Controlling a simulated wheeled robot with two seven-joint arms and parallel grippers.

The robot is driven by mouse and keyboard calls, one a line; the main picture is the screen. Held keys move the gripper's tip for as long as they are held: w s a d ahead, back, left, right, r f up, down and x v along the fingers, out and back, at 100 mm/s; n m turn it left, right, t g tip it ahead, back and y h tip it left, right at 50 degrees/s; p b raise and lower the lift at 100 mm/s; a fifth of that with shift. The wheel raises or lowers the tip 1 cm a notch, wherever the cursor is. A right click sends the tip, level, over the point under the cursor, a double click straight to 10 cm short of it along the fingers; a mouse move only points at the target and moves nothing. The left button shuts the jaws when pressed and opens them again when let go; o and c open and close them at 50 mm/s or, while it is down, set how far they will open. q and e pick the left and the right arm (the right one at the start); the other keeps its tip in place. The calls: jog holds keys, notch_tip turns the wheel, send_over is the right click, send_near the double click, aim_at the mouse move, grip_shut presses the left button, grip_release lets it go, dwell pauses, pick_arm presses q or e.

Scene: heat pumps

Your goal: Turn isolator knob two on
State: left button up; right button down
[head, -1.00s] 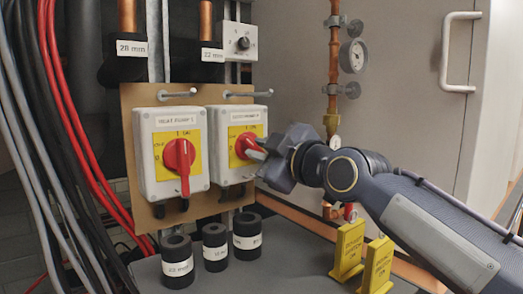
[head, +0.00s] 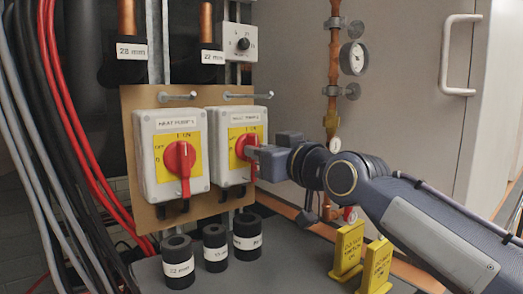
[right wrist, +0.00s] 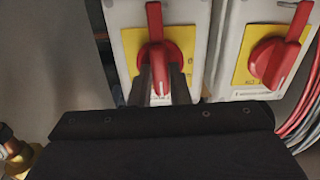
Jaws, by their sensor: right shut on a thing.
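Isolator two (head: 232,183) is the right one of two pale boxes with yellow plates in the head view. Its red knob (head: 242,148) shows left of my right gripper (head: 258,158), and the handle's end pokes out below the fingers, pointing down. In the right wrist view, which looks inverted, the knob's long handle (right wrist: 154,20) lies between the two dark fingers (right wrist: 158,82), shut on it. Isolator one's red knob (head: 181,162) also has its handle down; it shows at right in the wrist view (right wrist: 268,60). My left gripper is not in view.
Bolts (head: 248,95) stick out above both boxes. Black labelled pipe sleeves (head: 247,231) stand below on a grey surface. Two yellow tags (head: 348,250) stand near my right arm. A copper pipe with a gauge (head: 353,58) rises behind; red cables (head: 72,120) run at left.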

jog(key=shift+m, duration=0.3)
jog(key=c, duration=1.4)
grip_release()
jog(key=shift+o, duration=0.2)
jog(key=b+v, duration=0.2)
jog(key=v, duration=0.5)
jog(key=shift+s+d, duration=0.2)
jog(key=shift+s, duration=0.15)
